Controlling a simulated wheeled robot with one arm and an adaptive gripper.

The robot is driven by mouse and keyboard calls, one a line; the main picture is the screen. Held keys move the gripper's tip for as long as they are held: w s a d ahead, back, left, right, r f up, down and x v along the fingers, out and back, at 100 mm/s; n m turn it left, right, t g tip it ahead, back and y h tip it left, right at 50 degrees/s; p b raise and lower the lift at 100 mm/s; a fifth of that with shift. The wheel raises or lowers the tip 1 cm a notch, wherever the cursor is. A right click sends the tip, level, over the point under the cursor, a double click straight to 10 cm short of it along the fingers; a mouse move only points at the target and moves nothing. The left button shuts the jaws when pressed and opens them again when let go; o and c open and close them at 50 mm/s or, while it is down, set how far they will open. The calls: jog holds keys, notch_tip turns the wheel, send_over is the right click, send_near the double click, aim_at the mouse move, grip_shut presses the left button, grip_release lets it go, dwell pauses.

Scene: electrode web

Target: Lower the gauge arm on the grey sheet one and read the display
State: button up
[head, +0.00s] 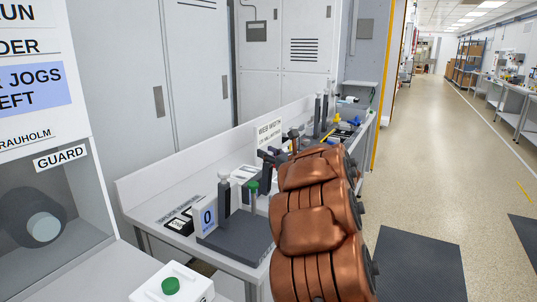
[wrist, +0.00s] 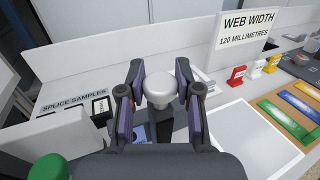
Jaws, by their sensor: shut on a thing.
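In the wrist view my gripper (wrist: 160,92) is shut on a pale rounded knob (wrist: 160,85) at the top of a dark post. In the head view my gripper (head: 271,156) is small and partly covered by my copper arm. A gauge display (head: 208,216) on the bench reads 0. Beside it stands a dark post (head: 223,195) with a pale knob, upright. I cannot tell from the head view whether the held knob belongs to this gauge.
A WEB WIDTH sign (wrist: 247,28) stands behind on the right. Splice samples (wrist: 75,106) lie on the left. Red, white and yellow stands (wrist: 254,70) and coloured strips (wrist: 300,105) lie to the right. A guarded machine (head: 45,200) stands at left; the aisle (head: 440,150) is clear.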

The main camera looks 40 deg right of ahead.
grip_shut()
